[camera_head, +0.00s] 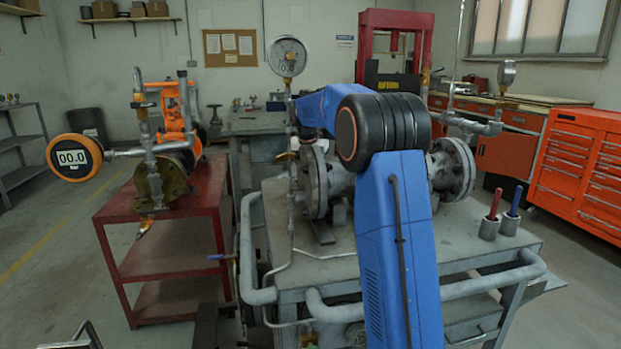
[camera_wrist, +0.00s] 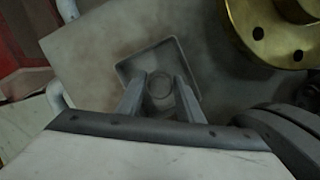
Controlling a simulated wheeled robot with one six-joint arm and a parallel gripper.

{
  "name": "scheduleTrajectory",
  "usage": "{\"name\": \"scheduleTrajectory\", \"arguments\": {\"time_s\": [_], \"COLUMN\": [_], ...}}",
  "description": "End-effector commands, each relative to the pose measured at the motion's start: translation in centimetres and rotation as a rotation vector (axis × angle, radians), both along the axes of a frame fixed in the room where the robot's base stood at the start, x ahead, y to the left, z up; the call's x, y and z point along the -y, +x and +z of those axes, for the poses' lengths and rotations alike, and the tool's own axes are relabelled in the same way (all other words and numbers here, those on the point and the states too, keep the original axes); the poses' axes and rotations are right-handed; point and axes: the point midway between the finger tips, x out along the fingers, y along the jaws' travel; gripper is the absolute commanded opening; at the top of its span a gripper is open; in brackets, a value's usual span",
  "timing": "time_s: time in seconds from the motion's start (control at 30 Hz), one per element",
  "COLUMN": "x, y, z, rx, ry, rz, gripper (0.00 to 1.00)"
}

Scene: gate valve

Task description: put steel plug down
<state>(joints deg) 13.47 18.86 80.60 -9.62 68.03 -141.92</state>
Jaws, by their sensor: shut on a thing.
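In the wrist view my gripper (camera_wrist: 167,79) points down at a small grey square tray (camera_wrist: 146,53). The steel plug (camera_wrist: 160,90) is a round grey shape between the two fingers, and the gripper is shut on it. The plug appears over or inside the tray; whether it touches the tray floor cannot be told. In the head view my blue arm reaches over the workbench, and the gripper, plug and tray are hidden.
A brass flange (camera_wrist: 274,40) lies close right of the tray in the wrist view. In the head view, the workbench (camera_head: 305,262) carries the flanged grey valve (camera_head: 453,170) and two cups (camera_head: 489,228) with red and blue handles. A red cart (camera_head: 165,265) stands left.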

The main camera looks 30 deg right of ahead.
Motion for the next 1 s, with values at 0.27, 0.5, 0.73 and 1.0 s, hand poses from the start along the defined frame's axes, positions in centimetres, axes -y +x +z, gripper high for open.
{"name": "scheduleTrajectory", "arguments": {"time_s": [0.27,0.5,0.73,1.0], "x": [0.0,0.0,-0.4,-1.2], "y": [0.0,0.0,-0.3,-1.0], "z": [-0.2,-0.1,2.2,6.0], "rx": [0.0,0.0,0.002,0.001], "ry": [0.0,0.0,-0.001,0.0], "rz": [0.0,0.0,0.0,0.0], "gripper": [0.52,0.52,0.52,0.52]}}
